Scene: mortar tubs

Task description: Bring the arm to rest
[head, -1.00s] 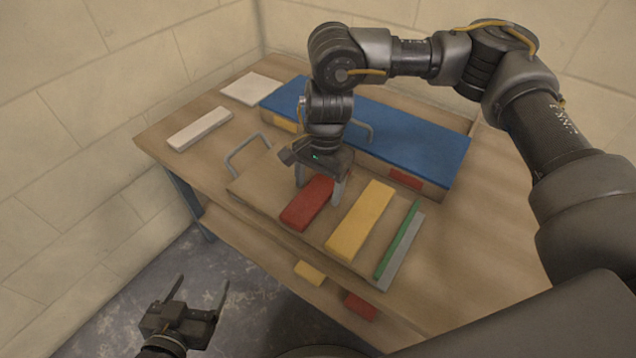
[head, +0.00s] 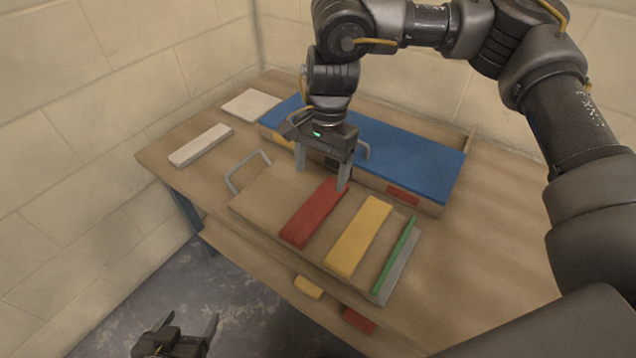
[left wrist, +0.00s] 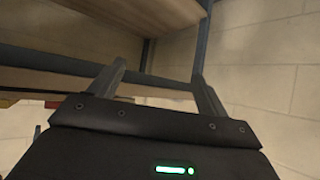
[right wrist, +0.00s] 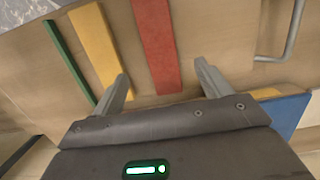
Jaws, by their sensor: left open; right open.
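My right gripper (head: 322,176) is open and empty above the far end of the red block (head: 314,212), which lies on the wooden tray (head: 262,203). In the right wrist view its two fingers (right wrist: 166,88) stand apart with the red block (right wrist: 156,45) beyond them, and nothing is between them. My left gripper (head: 183,325) is open and empty, low over the floor at the bottom left, partly cut off by the frame. In the left wrist view its fingers (left wrist: 158,80) are spread apart below the table's underside.
A yellow block (head: 358,236), a green strip (head: 395,254) and a grey strip (head: 404,268) lie on the tray beside the red block. A blue-topped box (head: 410,152) stands behind. White slabs (head: 200,145) lie at the left. The table's right side (head: 490,220) is clear.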

